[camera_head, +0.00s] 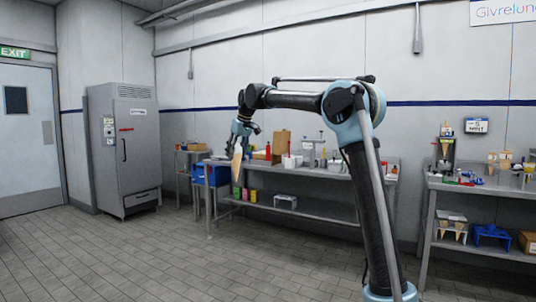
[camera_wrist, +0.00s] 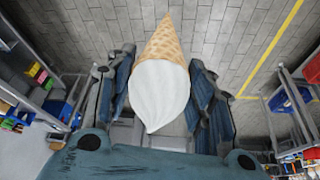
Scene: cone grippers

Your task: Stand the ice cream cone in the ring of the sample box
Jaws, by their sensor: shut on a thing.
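My gripper (camera_head: 243,134) is raised in front of the left end of the long steel bench in the head view. It is shut on the ice cream cone (camera_head: 237,164), which hangs below it with the tip pointing down. In the wrist view the cone (camera_wrist: 165,45) is between the two blue-grey fingers, its white ice cream (camera_wrist: 160,92) towards my palm and its tan waffle tip towards the floor. I cannot tell for sure which thing is the sample box, and no ring can be made out.
The long bench (camera_head: 315,171) carries a cardboard piece (camera_head: 281,143), white tubs and small items. A blue crate (camera_head: 213,174) is at its left end. A second bench (camera_head: 470,187) with cone holders stands at right. A grey cabinet (camera_head: 125,150) stands at left. The tiled floor in front is clear.

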